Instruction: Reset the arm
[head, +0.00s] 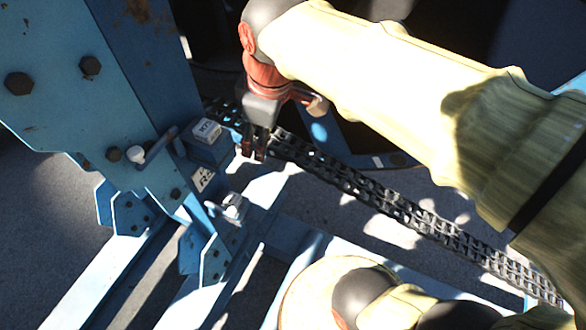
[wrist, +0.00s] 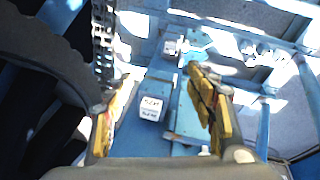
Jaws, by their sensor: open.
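My arm, in a cream sleeve (head: 400,85), reaches in from the right in the head view. My gripper (head: 253,151) points down beside the blue steel frame, close to the black chain (head: 370,190). In the wrist view my gripper (wrist: 160,74) has its two yellow fingers spread apart, with nothing held between them. Blue metal with a white label (wrist: 150,107) shows in the gap beyond the fingers. The chain (wrist: 103,45) passes by the left finger there. I cannot tell whether the finger touches the chain.
A blue bolted frame (head: 130,70) stands close on the left. A labelled block (head: 206,131) and a light clamp-like fitting (head: 233,206) are on it. Blue beams (head: 170,270) run low along the ground. A large dark curved part (wrist: 45,60) is at the wrist view's left.

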